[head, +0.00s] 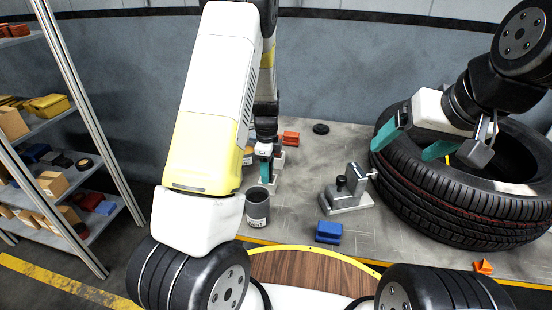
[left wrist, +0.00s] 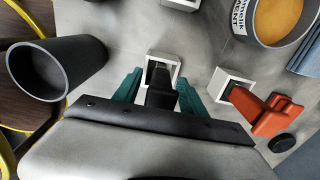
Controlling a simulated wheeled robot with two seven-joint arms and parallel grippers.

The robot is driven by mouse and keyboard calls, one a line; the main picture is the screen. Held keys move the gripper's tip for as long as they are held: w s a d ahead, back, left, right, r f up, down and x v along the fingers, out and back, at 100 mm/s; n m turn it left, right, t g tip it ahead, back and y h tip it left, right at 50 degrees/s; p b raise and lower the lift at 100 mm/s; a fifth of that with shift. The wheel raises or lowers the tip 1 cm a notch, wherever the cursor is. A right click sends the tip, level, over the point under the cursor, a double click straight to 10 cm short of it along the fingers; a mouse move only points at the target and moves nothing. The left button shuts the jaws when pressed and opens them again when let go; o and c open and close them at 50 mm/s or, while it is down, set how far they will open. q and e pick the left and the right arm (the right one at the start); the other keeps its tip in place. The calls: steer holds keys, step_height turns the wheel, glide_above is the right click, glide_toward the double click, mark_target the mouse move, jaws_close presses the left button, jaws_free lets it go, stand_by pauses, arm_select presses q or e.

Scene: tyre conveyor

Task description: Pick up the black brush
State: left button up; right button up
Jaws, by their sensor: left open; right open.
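The black brush (left wrist: 160,97) stands in a white square holder (left wrist: 151,62) in the left wrist view. The teal fingers of my left gripper (left wrist: 158,85) are open, one on each side of the brush; I cannot tell whether either touches it. In the head view, my left gripper (head: 266,167) is low over the table behind the dark cup, and the brush cannot be made out there. My right gripper (head: 415,140) is open and empty above the near-left side of the big tyre (head: 455,195).
A red brush (left wrist: 272,116) in a white holder (left wrist: 230,85) stands beside the left gripper. A dark cup (head: 257,208), a labelled can (left wrist: 245,22), a black disc (head: 321,129), a grey clamp-like device (head: 346,192) and a blue block (head: 328,232) are nearby. Shelves (head: 60,150) stand left.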

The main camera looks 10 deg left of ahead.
arm_select(q)
jaws_close()
steer(key=shift+r, duration=0.15)
step_height(320, 180, up, 10)
steer(key=shift+f, duration=0.1)
stand_by(0.4)
steer(key=c, duration=0.8)
jaws_free()
jaws_close()
